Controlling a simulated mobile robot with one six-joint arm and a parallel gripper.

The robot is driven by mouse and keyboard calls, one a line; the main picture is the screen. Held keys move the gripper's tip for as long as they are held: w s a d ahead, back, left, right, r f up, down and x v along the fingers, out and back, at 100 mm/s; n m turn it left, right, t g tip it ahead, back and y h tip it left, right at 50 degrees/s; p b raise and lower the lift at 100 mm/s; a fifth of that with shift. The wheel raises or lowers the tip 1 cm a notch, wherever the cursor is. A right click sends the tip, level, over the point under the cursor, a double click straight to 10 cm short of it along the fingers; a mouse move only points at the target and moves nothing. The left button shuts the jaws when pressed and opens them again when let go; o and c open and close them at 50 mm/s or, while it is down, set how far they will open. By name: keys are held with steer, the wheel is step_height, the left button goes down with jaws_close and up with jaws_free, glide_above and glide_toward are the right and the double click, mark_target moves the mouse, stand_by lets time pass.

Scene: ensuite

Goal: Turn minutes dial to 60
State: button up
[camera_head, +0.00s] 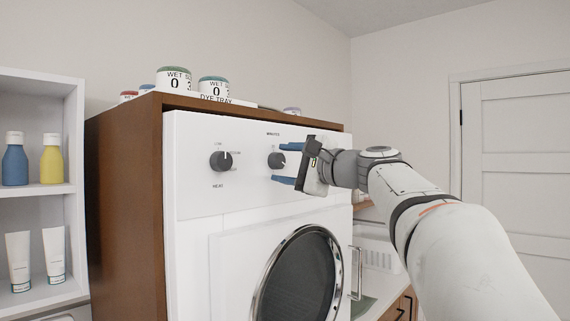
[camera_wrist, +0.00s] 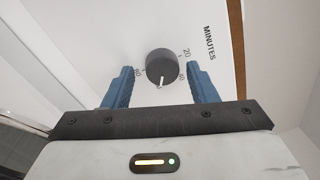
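The minutes dial (camera_head: 276,160) is a dark round knob on the white front panel of the machine, under the word MINUTES. The label 20 is at upper right. My gripper (camera_wrist: 160,68) is open, with one blue finger on each side of the dial and a visible gap to it. In the head view the fingers (camera_head: 285,181) sit above and below the dial.
A heat dial (camera_head: 220,161) is left of the minutes dial on the same panel. The round door (camera_head: 300,280) is below. Jars (camera_head: 213,88) and a dye tray stand on the wooden cabinet (camera_head: 125,200). A shelf with bottles is at far left.

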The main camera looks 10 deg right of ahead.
steer(key=shift+s+r, duration=0.1)
steer(key=shift+b+v, duration=0.95)
steer(key=shift+v, duration=2.95)
